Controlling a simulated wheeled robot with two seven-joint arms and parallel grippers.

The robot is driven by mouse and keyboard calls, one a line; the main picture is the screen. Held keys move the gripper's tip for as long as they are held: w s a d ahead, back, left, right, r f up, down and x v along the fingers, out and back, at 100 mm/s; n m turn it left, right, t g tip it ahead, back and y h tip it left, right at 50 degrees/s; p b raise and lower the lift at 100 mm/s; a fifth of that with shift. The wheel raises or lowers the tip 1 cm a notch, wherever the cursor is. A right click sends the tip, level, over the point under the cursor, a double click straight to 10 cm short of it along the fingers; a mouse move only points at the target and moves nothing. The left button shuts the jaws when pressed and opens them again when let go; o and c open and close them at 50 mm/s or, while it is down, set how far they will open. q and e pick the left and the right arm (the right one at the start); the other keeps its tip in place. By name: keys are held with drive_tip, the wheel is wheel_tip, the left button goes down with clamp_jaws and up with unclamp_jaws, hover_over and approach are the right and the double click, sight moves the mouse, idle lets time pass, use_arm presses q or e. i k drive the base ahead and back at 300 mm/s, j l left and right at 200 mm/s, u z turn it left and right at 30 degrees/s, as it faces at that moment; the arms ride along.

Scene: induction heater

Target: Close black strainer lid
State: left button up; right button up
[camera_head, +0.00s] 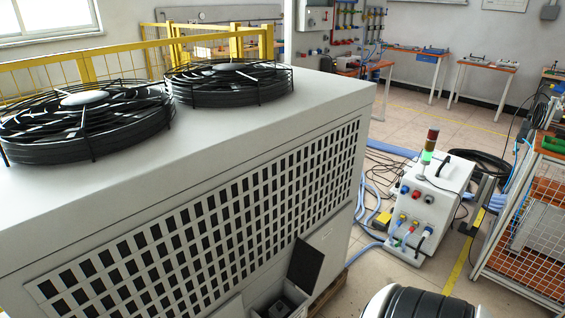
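A black square lid (305,265) stands raised at the lower middle of the head view, against the lower front of the large white machine. It is tilted up and open. Below it is a grey box (281,301) whose top is uncovered, with dark parts visible inside. The box's lower part is cut off by the bottom picture edge. Neither of my grippers is in view.
The large white machine (225,145) with a perforated side panel and two black fans (228,82) fills the left. A white control cart (430,205) with a signal light stands at right, with blue hoses (371,205) beside it. Tiled floor lies between them.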

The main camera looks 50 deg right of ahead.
sight(306, 262)
drive_tip(key=l+u, duration=0.1)
drive_tip(key=l, duration=0.3)
drive_tip(key=k+l+u, duration=0.15)
drive_tip(key=l, duration=0.2)
drive_tip(key=k+l+u, duration=0.1)
drive_tip(key=l, duration=0.3)
drive_tip(key=k+l+u, duration=0.15)
drive_tip(key=l, duration=0.2)
drive_tip(key=l+u, duration=0.1)
drive_tip(key=l, duration=0.25)
drive_tip(key=k+l+u, duration=0.1)
drive_tip(key=l, duration=0.25)
drive_tip(key=k, duration=0.1)
